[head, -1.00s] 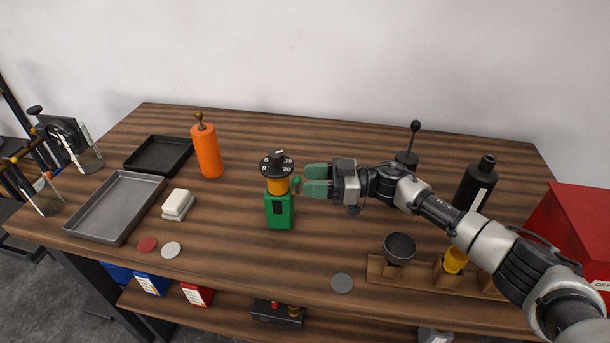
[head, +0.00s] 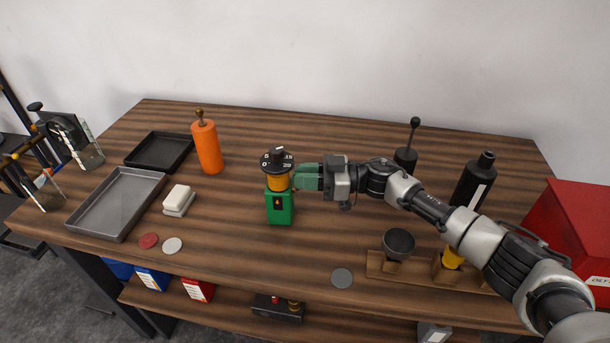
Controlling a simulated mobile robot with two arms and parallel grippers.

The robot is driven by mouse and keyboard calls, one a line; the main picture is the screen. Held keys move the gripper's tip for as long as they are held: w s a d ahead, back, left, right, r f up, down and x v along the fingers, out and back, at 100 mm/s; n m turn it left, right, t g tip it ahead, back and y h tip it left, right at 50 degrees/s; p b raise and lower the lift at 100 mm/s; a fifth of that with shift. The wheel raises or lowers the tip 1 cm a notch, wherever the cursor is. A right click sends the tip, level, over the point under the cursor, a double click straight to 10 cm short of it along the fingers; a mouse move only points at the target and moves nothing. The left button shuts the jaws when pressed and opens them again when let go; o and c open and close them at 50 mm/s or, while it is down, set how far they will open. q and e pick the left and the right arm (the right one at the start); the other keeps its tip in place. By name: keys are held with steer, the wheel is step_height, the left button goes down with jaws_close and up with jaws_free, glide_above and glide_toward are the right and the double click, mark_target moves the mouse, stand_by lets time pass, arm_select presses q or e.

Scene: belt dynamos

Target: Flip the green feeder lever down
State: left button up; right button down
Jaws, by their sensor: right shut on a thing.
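The green feeder (head: 279,208) stands upright on the wooden table, with an orange-yellow collar (head: 278,182) and a black numbered dial (head: 277,161) on top. Its green lever, on the right side, is now hidden behind the fingers. My right gripper (head: 300,177), with green finger pads, comes in from the right. It is shut on the lever, right beside the collar. How far the lever is tilted cannot be seen. My left gripper is not in view.
An orange cylinder (head: 207,147), white blocks (head: 177,199) and two trays stand to the left. Right are a black bottle (head: 472,182), a black-knobbed tool (head: 406,157), a wooden rack (head: 376,263) and a red box (head: 575,225). The table in front of the feeder is clear.

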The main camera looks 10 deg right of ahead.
steer(key=shift+s+a+f+n, duration=0.15)
steer(key=shift+s+n, duration=0.4)
steer(key=shift+n, duration=0.65)
steer(key=shift+s+a+f+n+b, duration=0.15)
steer(key=shift+s+f+n, duration=0.1)
steer(key=shift+n, duration=0.5)
steer(key=shift+s+d+f+n+b, duration=0.1)
steer(key=shift+s+n+b, duration=0.15)
steer(key=shift+n, duration=0.45)
steer(key=shift+s+a+f+n+b, duration=0.1)
steer(key=shift+s+f+n, duration=0.15)
steer(key=shift+n, duration=0.5)
steer(key=c, duration=1)
jaws_free()
